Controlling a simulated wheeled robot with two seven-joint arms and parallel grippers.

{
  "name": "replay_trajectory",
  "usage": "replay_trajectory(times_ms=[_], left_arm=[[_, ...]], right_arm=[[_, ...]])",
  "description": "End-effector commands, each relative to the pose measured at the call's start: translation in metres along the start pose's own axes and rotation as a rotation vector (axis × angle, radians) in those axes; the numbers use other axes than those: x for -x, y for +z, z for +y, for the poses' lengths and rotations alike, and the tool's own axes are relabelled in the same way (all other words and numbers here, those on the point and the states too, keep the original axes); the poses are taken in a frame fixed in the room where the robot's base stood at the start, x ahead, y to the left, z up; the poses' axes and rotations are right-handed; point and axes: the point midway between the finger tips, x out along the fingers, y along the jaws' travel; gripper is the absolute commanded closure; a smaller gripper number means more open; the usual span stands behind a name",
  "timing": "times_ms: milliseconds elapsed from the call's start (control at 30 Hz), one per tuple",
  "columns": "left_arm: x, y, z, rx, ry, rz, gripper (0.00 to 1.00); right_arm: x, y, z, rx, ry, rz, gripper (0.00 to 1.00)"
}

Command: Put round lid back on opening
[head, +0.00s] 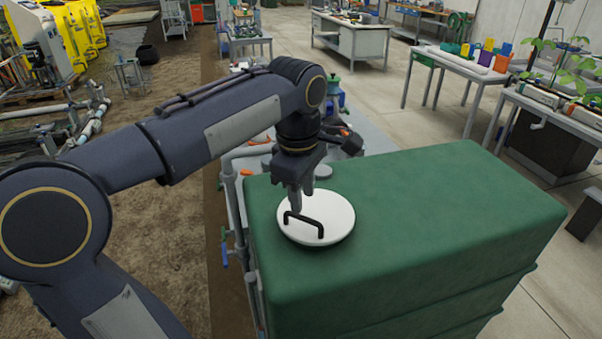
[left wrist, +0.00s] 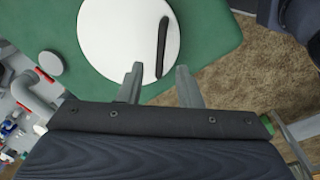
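The round white lid (head: 335,218) with a black bar handle (head: 305,225) lies flat on top of the green tank (head: 430,205), near its left end. The lid (left wrist: 118,42) and its handle (left wrist: 163,48) also show in the left wrist view. No opening is visible; I cannot tell whether the lid covers one. My left gripper (head: 297,208) points down over the lid, close to the handle. In the left wrist view its two fingers (left wrist: 158,75) are apart, with nothing held between them, and the handle's near end shows beyond the gap. My right gripper is not in view.
A small grey round cap (head: 323,171) sits on a surface behind the lid. Grey pipework (head: 230,190) runs along the tank's left side. The rest of the tank top is bare. Tables with potted plants and boxes (head: 477,62) stand farther right.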

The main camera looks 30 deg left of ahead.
Motion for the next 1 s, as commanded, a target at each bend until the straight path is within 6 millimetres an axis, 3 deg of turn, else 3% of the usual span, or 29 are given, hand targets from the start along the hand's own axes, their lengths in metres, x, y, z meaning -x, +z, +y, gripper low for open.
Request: replay_trajectory(times_ms=[100, 300, 1000], left_arm=[[0.024, 0.000, 0.001, 0.000, 0.003, -0.001, 0.68], [0.045, 0.000, 0.000, 0.000, 0.000, 0.001, 0.68], [0.048, 0.000, 0.000, 0.000, -0.001, 0.001, 0.68]], right_arm=[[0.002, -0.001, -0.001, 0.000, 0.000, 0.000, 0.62], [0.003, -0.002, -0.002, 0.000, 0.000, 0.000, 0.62], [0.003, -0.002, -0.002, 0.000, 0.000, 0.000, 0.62]])
